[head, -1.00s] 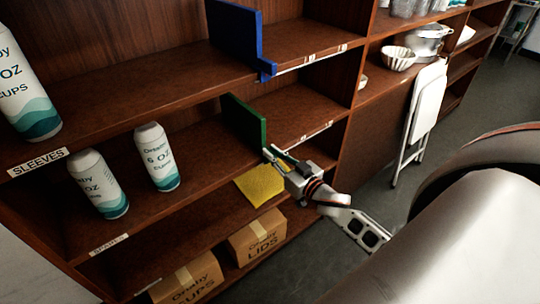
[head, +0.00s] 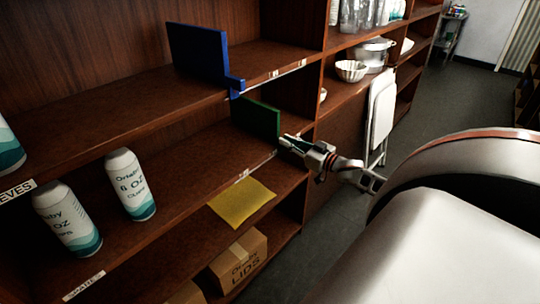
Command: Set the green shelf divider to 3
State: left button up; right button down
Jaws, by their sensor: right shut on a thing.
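The green shelf divider (head: 257,118) stands upright on the middle shelf (head: 185,165), close to the upright wall at the right end of its bay. My right gripper (head: 287,141) is shut on the divider's front end at the shelf edge. The gripper hides that end and part of the edge strip. A small number label (head: 243,174) shows on the edge left of the gripper, but I cannot read it. Which number the divider stands at cannot be told. My left gripper is not in view.
A blue divider (head: 198,53) stands on the shelf above. A yellow sheet (head: 241,203) and a LIDS box (head: 238,260) are below. A folded white chair (head: 380,115) leans at the right.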

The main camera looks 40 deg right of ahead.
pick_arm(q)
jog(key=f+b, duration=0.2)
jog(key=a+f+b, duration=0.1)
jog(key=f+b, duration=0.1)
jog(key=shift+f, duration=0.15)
pick_arm(e)
jog(key=d, duration=0.9)
jog(key=shift+w, duration=0.35)
jog(key=shift+d+r, duration=0.1)
